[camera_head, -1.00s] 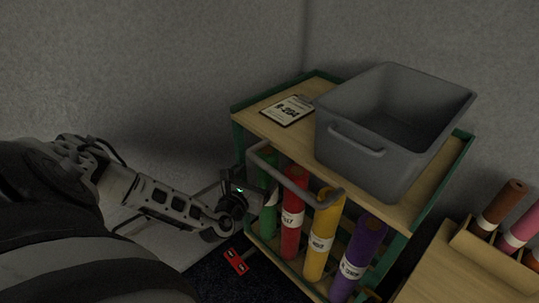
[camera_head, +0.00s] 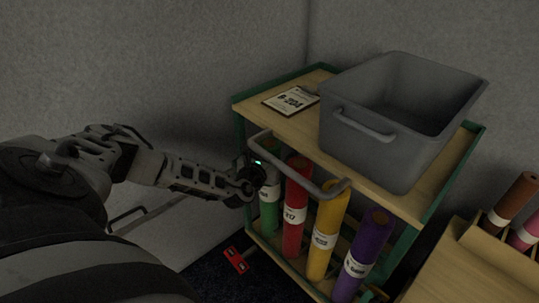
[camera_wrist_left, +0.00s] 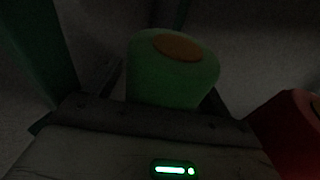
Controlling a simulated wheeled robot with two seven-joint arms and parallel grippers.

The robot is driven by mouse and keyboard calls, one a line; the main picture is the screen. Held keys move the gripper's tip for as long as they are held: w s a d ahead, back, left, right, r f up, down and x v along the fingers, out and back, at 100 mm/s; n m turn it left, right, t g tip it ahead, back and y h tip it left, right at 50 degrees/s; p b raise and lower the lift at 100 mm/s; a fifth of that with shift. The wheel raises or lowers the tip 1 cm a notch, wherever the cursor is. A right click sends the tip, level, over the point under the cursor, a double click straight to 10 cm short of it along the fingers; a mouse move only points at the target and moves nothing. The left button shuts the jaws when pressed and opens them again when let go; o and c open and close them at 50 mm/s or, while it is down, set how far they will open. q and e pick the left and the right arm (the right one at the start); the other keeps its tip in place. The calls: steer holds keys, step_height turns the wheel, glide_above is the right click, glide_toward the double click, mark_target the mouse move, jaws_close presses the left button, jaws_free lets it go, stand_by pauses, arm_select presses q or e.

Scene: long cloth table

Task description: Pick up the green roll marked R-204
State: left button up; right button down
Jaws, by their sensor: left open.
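The green roll (camera_head: 268,212) stands at the left end of a row of rolls in the lower part of a cart. A white label band shows on it, but I cannot read its marking. My left gripper (camera_head: 262,176) is at the upper part of the green roll and partly hides it. In the left wrist view the roll's green top (camera_wrist_left: 172,75) with its orange-brown core stands just ahead of the gripper, between the dark fingers. The gripper is open; contact with the roll cannot be told. A card reading R-204 (camera_head: 291,99) lies on the cart's top. My right gripper is not in view.
Red (camera_head: 294,215), yellow (camera_head: 325,235) and purple (camera_head: 362,255) rolls stand to the right of the green one. A grey handle bar (camera_head: 300,175) runs above them. A grey bin (camera_head: 365,135) sits on the cart top. A red object (camera_head: 236,260) lies on the floor.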

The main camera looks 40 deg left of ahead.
arm_select(q)
jaws_close()
steer(key=shift+r, duration=0.15)
steer(key=shift+w, duration=0.1)
